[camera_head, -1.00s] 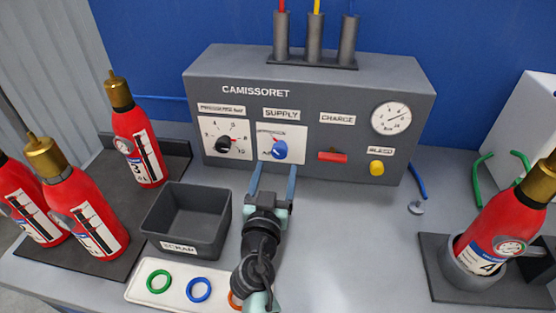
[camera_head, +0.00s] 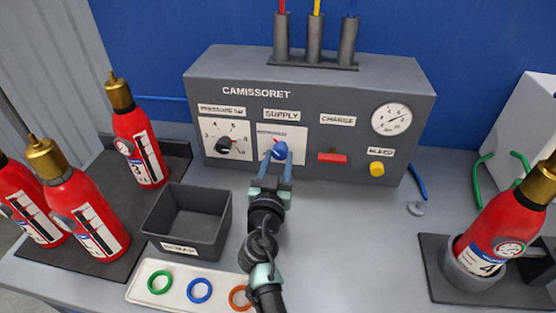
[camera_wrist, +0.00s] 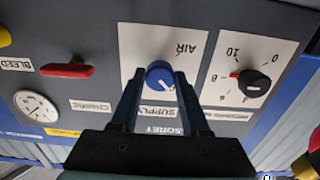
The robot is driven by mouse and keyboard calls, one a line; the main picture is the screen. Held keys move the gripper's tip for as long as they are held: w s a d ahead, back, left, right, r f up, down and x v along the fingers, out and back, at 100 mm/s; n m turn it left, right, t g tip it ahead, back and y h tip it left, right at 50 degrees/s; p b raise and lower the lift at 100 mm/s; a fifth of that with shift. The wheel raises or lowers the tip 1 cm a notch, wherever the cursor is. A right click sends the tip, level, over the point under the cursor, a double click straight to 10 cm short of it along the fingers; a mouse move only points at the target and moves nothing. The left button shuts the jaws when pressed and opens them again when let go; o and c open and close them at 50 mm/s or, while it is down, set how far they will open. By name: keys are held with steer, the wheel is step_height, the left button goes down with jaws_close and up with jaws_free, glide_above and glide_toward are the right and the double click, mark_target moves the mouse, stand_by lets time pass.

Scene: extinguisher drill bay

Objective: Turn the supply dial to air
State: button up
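The supply dial (camera_head: 279,151) is a blue knob on a white plate on the grey panel, under the SUPPLY label. It also shows in the wrist view (camera_wrist: 159,76), upside down, with the word AIR above and to its right. A white mark on the knob points to the lower right there, away from AIR. My gripper (camera_head: 278,156) is at the dial. In the wrist view its two fingers (camera_wrist: 160,80) stand on either side of the knob, with what look like narrow gaps. Contact is not clear.
Beside the dial are the black pressure knob (camera_head: 223,144), red charge lever (camera_head: 332,158) and yellow bleed button (camera_head: 377,169). A grey bin (camera_head: 160,225), a ring tray (camera_head: 176,301) and red extinguishers (camera_head: 140,150) stand left. Another extinguisher (camera_head: 500,232) stands right.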

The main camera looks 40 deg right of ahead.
jaws_close()
steer(key=shift+n, duration=0.3)
steer(key=n+b, duration=0.1)
steer(key=n, duration=0.6)
steer(key=shift+s+b, duration=0.1)
steer(key=shift+b, duration=0.3)
steer(key=n, duration=0.5)
steer(key=shift+r+n, duration=0.1)
steer(key=shift+n, duration=0.2)
steer(key=n+p, duration=0.1)
steer(key=n, duration=0.3)
steer(key=shift+n, duration=0.6)
